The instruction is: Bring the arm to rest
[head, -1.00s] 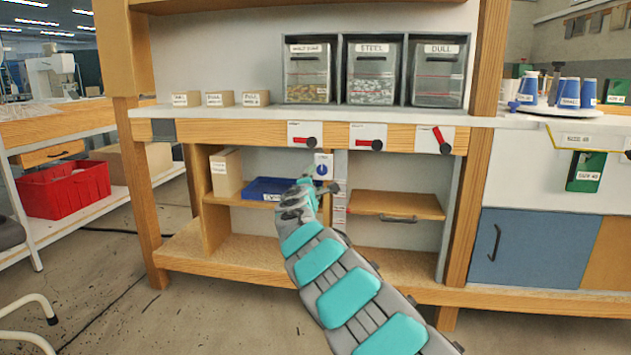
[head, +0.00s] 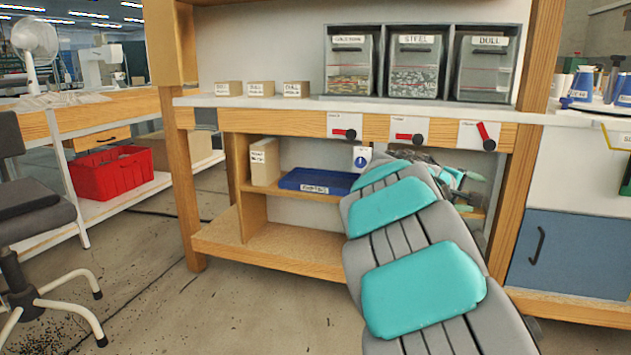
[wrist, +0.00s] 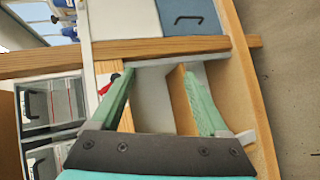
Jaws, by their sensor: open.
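My arm (head: 420,270) reaches up from the bottom of the head view, bent toward the right half of the bench. My gripper (head: 474,192) is partly hidden behind it, in front of the bench below the rightmost red lever. In the wrist view my gripper (wrist: 158,72) has its two green fingers apart, with nothing held between them. A wooden board (wrist: 180,98) shows behind the fingers; I cannot tell its distance from them.
The bench has three red levers (head: 345,133) on its front rail. A blue tray (head: 318,180) and a cardboard box (head: 264,162) sit on the shelf below. A chair (head: 30,205) and a red crate (head: 110,173) stand left. Floor between chair and bench is clear.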

